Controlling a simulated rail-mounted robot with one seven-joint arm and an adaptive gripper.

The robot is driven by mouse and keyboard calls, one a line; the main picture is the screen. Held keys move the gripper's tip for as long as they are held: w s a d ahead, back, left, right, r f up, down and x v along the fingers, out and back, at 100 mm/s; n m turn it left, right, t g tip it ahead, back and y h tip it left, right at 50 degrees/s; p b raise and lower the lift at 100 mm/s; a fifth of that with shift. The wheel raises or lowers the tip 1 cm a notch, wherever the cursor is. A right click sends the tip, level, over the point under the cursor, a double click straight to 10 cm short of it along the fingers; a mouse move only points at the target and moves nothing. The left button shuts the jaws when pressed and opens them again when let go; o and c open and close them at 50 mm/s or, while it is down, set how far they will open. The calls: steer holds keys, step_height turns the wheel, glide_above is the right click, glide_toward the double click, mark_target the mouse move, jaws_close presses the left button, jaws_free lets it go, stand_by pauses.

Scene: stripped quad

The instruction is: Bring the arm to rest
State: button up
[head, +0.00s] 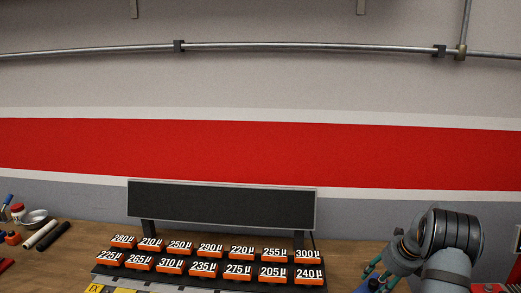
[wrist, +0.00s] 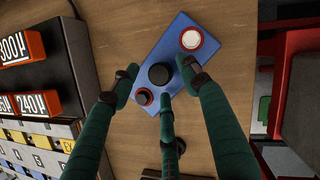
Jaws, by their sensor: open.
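My gripper (wrist: 157,72) shows in the wrist view with its green, black-jointed fingers spread and nothing held between them. The fingertips hang over a blue box (wrist: 178,38) on the wooden table. I cannot tell whether they touch it. The box carries a black knob in its middle, a white round button with a red ring, and a smaller dark, red-ringed control partly behind the fingers. In the head view my arm bends down at the lower right, and the green fingers of my gripper (head: 373,270) show near the bottom edge.
A rack of orange labelled blocks (head: 170,266) stands on the table (head: 70,258) below a dark panel (head: 220,204). Pens, a cup (head: 35,217) and small items lie at the left. In the wrist view a red-framed object (wrist: 290,85) stands right of the box.

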steer(key=shift+w+a+f, duration=0.1)
steer(key=shift+w+f, duration=0.15)
steer(key=shift+f, duration=0.05)
steer(key=shift+r, duration=1.8)
steer(key=shift+s, duration=0.1)
